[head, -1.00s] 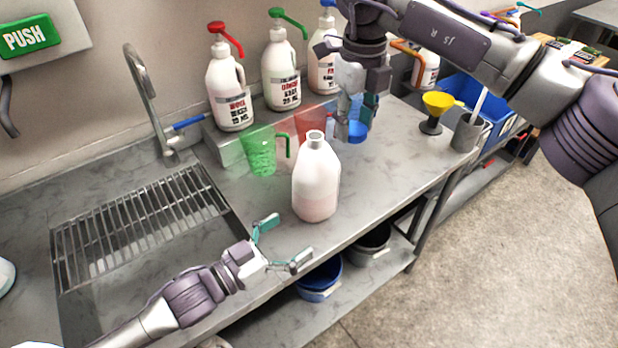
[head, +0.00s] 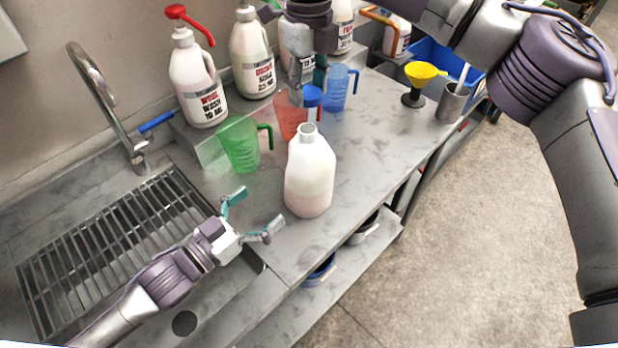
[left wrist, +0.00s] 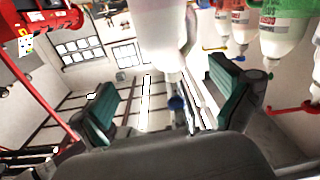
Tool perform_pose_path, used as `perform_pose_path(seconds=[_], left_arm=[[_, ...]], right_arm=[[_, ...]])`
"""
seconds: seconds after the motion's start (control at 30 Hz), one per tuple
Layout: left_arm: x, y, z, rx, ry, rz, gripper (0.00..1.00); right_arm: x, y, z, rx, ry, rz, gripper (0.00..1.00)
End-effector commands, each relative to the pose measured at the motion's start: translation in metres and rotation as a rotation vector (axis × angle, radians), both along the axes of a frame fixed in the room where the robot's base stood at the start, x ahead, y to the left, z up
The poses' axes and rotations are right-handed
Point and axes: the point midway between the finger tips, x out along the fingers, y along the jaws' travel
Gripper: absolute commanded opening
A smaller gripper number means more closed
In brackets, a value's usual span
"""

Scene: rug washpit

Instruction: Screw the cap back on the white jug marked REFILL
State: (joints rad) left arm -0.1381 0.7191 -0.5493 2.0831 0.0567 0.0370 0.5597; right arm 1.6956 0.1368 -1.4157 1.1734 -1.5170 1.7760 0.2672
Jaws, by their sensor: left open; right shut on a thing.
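The white jug (head: 310,178) stands upright on the steel counter, its neck open and pinkish liquid low inside. No REFILL marking shows on the side I see. My right gripper (head: 307,80) points down, shut on the blue cap (head: 312,96), which appears just above and behind the jug's neck in the head view, apart from it. My left gripper (head: 256,215) is open and empty, left of the jug near the counter's front, its fingers toward the jug. In the left wrist view, the jug (left wrist: 160,35) shows beyond and between the open fingers (left wrist: 168,103).
Green (head: 239,146), red (head: 290,115) and blue (head: 337,88) measuring cups stand behind the jug. Pump bottles (head: 199,85) line the wall. A yellow funnel (head: 422,74) and grey cup (head: 451,103) stand at right. The sink grate (head: 115,255) is at left.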

Motion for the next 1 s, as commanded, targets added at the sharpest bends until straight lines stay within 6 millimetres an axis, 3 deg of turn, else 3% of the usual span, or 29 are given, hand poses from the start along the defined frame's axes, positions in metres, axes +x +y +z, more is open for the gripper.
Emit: perform_pose_path(seconds=[0.6, 1.0], left_arm=[[0.075, -0.068, 0.001, -0.001, -0.003, 0.000, 1.00], [0.085, -0.079, 0.000, 0.001, -0.001, 0.000, 1.00]], right_arm=[[0.000, 0.000, 0.000, 0.000, 0.000, 0.000, 0.34], [0.000, 0.000, 0.000, 0.000, 0.000, 0.000, 0.34]])
